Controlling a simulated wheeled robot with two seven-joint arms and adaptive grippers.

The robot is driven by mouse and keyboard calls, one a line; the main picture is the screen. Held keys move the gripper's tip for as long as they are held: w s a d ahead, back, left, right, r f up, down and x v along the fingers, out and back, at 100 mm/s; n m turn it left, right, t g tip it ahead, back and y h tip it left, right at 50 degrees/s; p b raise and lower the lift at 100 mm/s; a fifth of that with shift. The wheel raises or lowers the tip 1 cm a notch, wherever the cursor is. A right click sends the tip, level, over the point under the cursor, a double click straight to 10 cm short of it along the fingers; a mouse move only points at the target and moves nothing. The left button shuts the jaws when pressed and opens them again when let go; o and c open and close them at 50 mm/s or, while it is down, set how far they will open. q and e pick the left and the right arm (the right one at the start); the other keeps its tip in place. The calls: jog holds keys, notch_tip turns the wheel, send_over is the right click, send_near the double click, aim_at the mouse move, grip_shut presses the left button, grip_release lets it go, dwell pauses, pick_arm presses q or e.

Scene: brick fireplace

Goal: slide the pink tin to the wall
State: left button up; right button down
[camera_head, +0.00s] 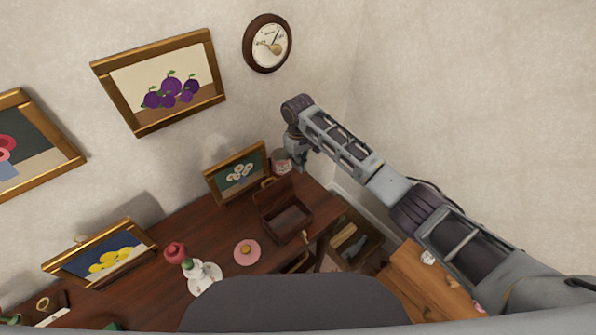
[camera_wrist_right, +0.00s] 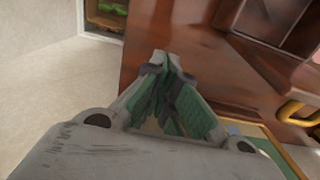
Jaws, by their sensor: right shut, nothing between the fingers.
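A small round container with a dull pinkish side (camera_head: 282,167), which looks like the pink tin, stands at the back right corner of the dark table, close to the wall. My right gripper (camera_head: 299,167) is just to its right, at the table's right end, and partly hides that area. I cannot tell whether they touch. In the right wrist view the gripper (camera_wrist_right: 166,62) is shut and empty, its tips in front of the reddish-brown table wood. I cannot make out the tin in that view. My left gripper is not in view.
An open wooden box (camera_head: 268,220) stands in front of the tin, and a framed flower picture (camera_head: 238,174) leans to its left. A flat pink round thing (camera_head: 247,252) and a white figure (camera_head: 204,277) stand further left. A wooden cabinet (camera_head: 413,276) is at the right.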

jog(key=shift+r, duration=1.2)
